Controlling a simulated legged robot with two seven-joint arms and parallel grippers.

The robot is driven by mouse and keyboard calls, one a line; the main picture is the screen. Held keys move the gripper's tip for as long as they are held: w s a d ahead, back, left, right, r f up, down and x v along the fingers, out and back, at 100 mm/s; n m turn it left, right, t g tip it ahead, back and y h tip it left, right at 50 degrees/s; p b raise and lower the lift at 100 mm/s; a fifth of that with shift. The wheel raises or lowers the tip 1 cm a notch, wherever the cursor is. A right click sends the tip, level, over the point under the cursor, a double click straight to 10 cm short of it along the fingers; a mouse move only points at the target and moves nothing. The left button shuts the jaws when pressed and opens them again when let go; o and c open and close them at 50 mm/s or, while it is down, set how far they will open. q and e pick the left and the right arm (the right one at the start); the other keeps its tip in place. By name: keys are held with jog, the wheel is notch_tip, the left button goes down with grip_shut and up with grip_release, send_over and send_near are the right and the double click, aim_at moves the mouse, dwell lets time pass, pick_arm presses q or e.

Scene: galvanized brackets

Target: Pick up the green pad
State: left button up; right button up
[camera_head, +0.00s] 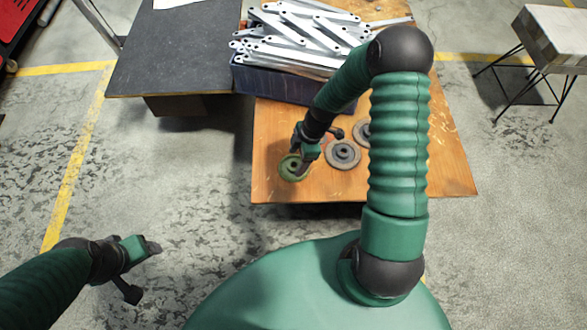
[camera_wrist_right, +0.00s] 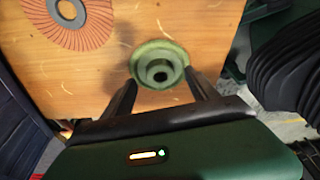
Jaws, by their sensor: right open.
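The green pad (camera_head: 289,170) is a round disc with a raised hub, lying on the wooden table near its front left. In the right wrist view the green pad (camera_wrist_right: 160,66) lies just beyond and between the fingertips. My right gripper (camera_head: 304,158) is open at the pad, its fingers (camera_wrist_right: 160,88) on either side of the pad's near edge. I cannot tell whether they touch it. My left gripper (camera_head: 146,268) is over the floor at the lower left, away from the table; its finger gap is not clear.
Grey discs (camera_head: 342,154) lie right of the pad, one partly behind my right arm. An orange-brown disc (camera_wrist_right: 80,22) shows in the wrist view. A dark blue bin (camera_head: 268,84) heaped with metal brackets (camera_head: 300,38) stands behind. A dark-topped table (camera_head: 175,50) is at left.

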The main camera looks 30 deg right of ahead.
aim_at(294, 167)
notch_tip(294, 167, down, 2)
jog(key=shift+w+f, duration=0.1)
jog(key=shift+f, duration=0.1)
jog(key=shift+a+r, duration=0.15)
jog(key=shift+a, duration=0.4)
jog(key=c, duration=0.3)
jog(key=shift+c, duration=1.3)
jog(key=shift+d, duration=0.3)
jog(key=c, duration=0.7)
grip_shut()
pick_arm(q)
jog(key=shift+f, duration=0.5)
pick_arm(e)
jog(key=shift+a, duration=0.1)
